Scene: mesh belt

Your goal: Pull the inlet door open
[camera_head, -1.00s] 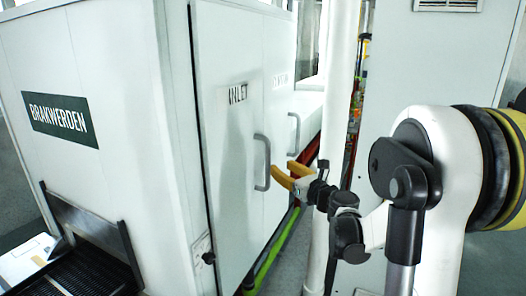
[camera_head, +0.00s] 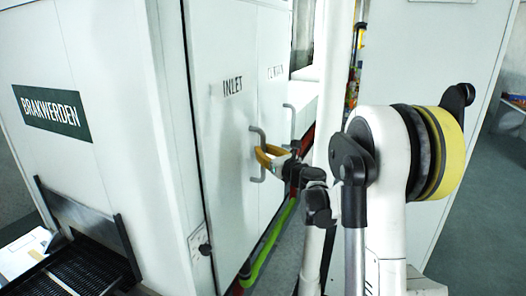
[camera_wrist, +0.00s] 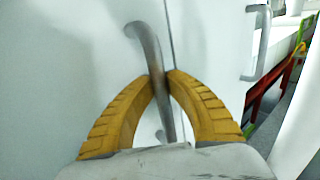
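The inlet door (camera_head: 228,185) is a white panel marked INLET on the side of the white machine. It looks flush with the panel to its right. Its grey bar handle (camera_head: 263,137) is near the door's right edge. My gripper (camera_head: 262,155) has its yellow fingers around the bar. In the wrist view the handle (camera_wrist: 146,45) runs between the two yellow fingertips (camera_wrist: 161,76), which are closed in on it from both sides. The lower part of the bar is partly hidden behind the fingers and gripper body.
A second door with its own handle (camera_head: 289,118) is to the right. A white post (camera_head: 335,100) stands close to my arm. A green hose (camera_head: 270,240) runs low along the machine. The mesh belt (camera_head: 75,270) is at the lower left. Open floor shows at the right.

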